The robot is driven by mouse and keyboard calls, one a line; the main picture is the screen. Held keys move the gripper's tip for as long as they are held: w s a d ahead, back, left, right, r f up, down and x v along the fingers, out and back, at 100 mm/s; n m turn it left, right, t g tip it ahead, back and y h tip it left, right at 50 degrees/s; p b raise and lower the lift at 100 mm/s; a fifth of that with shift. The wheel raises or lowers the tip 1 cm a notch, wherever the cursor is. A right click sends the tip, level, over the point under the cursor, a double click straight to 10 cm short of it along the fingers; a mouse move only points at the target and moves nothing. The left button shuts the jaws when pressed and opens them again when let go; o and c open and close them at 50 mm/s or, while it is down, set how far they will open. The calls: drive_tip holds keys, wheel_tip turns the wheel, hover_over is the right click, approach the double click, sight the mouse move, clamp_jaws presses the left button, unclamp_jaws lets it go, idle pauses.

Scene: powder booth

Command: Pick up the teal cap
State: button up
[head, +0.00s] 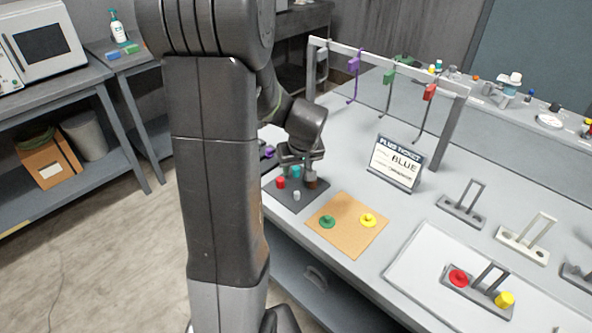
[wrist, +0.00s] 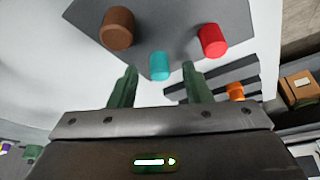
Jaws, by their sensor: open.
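The teal cap (wrist: 159,66) is a small cylinder on a dark grey mat (wrist: 190,22). In the wrist view it lies just beyond my gripper (wrist: 160,80), in line with the gap between the two green fingers. The fingers are open and empty. In the head view the teal cap (head: 295,172) shows below my gripper (head: 300,160), partly hidden by it. A brown cap (wrist: 117,28) and a red cap (wrist: 212,41) stand on either side of the teal cap.
A small grey piece (head: 297,195) also sits on the mat. A cork board (head: 346,227) with green and yellow pieces lies nearby. An orange piece (wrist: 236,91) lies by dark slats.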

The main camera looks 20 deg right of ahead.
clamp_jaws()
drive_tip(key=shift+r, duration=0.1)
idle(0.3)
